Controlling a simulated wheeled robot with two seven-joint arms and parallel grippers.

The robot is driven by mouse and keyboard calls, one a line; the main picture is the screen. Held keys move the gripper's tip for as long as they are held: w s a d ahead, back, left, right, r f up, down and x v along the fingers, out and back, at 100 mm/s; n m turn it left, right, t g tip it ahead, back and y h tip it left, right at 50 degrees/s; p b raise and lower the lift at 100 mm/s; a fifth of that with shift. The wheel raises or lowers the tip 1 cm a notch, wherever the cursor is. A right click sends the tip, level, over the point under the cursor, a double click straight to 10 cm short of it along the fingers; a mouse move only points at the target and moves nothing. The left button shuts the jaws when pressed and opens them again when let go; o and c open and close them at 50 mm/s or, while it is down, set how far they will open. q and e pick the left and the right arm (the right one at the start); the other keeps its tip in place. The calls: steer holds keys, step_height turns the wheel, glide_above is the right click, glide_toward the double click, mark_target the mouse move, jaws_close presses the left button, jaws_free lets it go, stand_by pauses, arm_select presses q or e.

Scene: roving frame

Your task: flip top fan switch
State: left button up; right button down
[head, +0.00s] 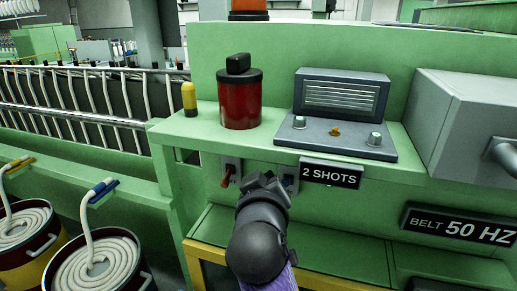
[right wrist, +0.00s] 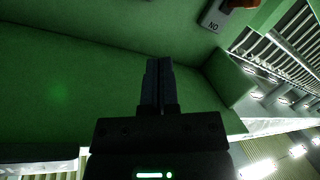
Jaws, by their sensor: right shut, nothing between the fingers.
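Two small switch plates sit on the green machine front under the ledge in the head view. The left switch (head: 228,174) has a red lever. The right switch (head: 288,182) shows some blue and is partly hidden by my right gripper. I cannot tell which one is the top fan switch. My right gripper (head: 264,182) is shut and empty, in front of the panel between the two switches. In the right wrist view its fingers (right wrist: 158,66) are together. There, a switch plate with upside-down lettering (right wrist: 213,20) and a red lever (right wrist: 240,3) shows at the top, apart from the fingers. My left gripper is out of view.
A "2 SHOTS" sign (head: 331,172) and a "BELT 50 HZ" sign (head: 446,226) are right of the gripper. Cans of coiled sliver (head: 100,268) stand left.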

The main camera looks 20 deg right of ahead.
mark_target(286, 182)
steer(key=w+d+f, duration=0.1)
steer(key=w, duration=0.1)
steer(key=w+d+f+p, duration=0.1)
steer(key=w+d, duration=0.1)
steer(key=w+d+f, duration=0.1)
steer(key=w+d, duration=0.1)
steer(key=shift+w+f+p, duration=0.1)
steer(key=shift+w+p, duration=0.1)
steer(key=shift+p, duration=0.15)
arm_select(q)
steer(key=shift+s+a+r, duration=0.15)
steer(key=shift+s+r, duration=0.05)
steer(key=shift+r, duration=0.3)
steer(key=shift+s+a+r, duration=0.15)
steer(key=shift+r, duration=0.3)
arm_select(e)
steer(key=shift+s+d+f, duration=0.1)
steer(key=shift+s+f, duration=0.25)
steer(key=shift+f, duration=0.05)
